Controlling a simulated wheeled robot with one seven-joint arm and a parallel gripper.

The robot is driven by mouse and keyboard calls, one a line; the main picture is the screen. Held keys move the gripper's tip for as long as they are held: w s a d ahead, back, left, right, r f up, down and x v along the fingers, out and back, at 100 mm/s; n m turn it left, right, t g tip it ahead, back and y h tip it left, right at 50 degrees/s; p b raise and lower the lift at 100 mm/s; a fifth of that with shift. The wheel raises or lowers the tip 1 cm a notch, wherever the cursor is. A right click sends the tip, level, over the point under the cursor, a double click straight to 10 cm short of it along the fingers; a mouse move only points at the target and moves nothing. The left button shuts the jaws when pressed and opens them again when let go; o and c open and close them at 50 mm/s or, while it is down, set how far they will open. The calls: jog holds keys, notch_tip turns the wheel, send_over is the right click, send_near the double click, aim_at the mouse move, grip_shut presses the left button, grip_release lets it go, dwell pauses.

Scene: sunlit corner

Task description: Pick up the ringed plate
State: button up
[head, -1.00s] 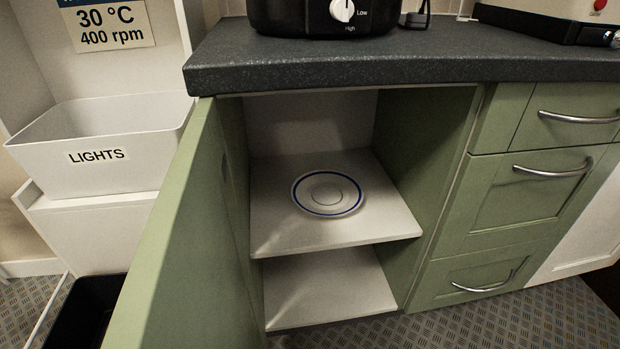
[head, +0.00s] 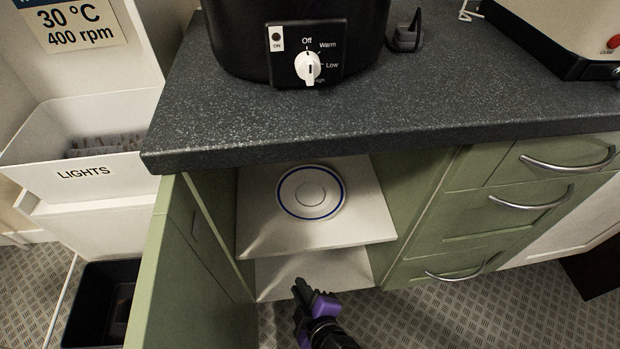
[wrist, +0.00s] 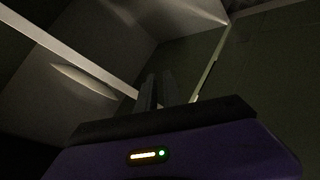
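The ringed plate (head: 310,193) is white with a blue rim ring and a thinner inner ring. It lies flat on the upper shelf (head: 262,236) inside the open green cabinet. In the wrist view a pale, thin ellipse (wrist: 84,81) beyond the shelf edge looks like the plate seen nearly edge-on. My gripper (head: 299,288) is low in front of the cabinet, nearer than the plate and apart from it. In the wrist view its two dark fingers (wrist: 157,91) stand close together with nothing seen between them.
The speckled countertop (head: 400,105) overhangs the shelf and carries a black slow cooker (head: 308,40). The open cabinet door (head: 175,260) stands at the left. A lower shelf (head: 315,268) lies beneath. Drawers with metal handles (head: 530,202) are at the right.

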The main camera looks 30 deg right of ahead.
jog(key=w+a+r+n+h+p, duration=0.15)
jog(key=w+a+r+p, duration=0.3)
jog(key=w+r, duration=0.45)
jog(key=m+g+h, duration=0.1)
jog(key=h, duration=0.6)
send_near(307, 221)
jog(key=w, duration=0.2)
jog(key=shift+w+d+f+b, duration=0.2)
jog(key=shift+d+f, duration=0.1)
jog(key=shift+d, duration=0.15)
jog(key=shift+w+d+f+b, duration=0.15)
jog(key=shift+d+f, duration=0.15)
jog(key=shift+d, duration=0.15)
jog(key=b+x, duration=0.1)
jog(key=x, duration=0.5)
jog(key=shift+s+f, duration=0.1)
jog(key=shift+s, duration=0.05)
grip_shut()
